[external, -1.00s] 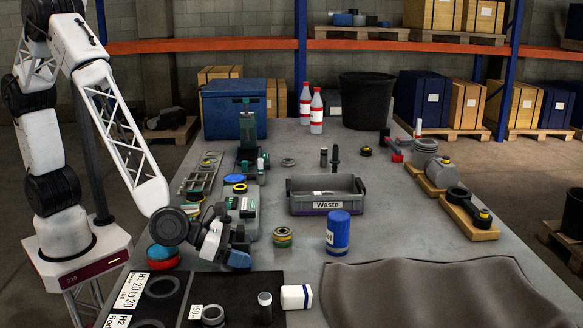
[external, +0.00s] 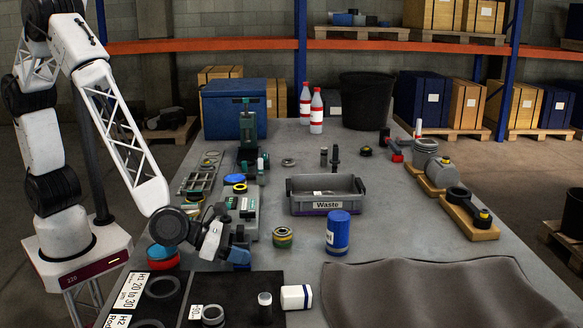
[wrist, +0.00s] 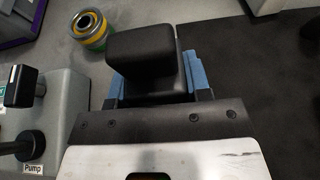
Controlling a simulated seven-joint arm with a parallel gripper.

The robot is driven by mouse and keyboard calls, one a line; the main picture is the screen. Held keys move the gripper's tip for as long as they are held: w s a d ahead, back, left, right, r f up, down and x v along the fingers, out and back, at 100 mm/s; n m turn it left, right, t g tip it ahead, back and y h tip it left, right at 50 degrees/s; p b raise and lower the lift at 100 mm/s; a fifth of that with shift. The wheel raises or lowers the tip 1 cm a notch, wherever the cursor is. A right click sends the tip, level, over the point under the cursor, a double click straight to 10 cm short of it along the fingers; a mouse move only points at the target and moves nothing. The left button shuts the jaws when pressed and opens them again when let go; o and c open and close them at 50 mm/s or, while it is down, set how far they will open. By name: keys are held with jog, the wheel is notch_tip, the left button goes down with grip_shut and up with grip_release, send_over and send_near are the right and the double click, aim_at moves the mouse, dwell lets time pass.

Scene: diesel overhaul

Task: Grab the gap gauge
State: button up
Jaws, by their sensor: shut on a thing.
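My gripper (external: 240,258), with blue fingers, is low over the bench, near the back edge of the black mat and in front of the grey pump unit. In the wrist view its blue fingers (wrist: 198,76) show on both sides of a black block-like shape (wrist: 140,55). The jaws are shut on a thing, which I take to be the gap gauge. Its outline is mostly hidden by the gripper in both views, and I cannot tell whether it touches the bench.
A stack of coloured rings (external: 282,237) stands close by to the right, and the Pump unit (wrist: 40,110) is close on the left in the wrist view.

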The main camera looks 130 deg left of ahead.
aim_at(241, 235)
jog(key=shift+r, duration=0.1)
jog(key=shift+r, duration=0.75)
notch_tip(241, 235, up, 2)
jog(key=shift+r, duration=0.15)
jog(key=s+d, duration=0.2)
jog(key=s, duration=0.5)
jog(key=s+d+r, duration=0.1)
jog(key=s+d, duration=0.1)
jog(key=s, duration=0.6)
jog(key=shift+s+d, duration=0.15)
jog(key=shift+d, duration=0.15)
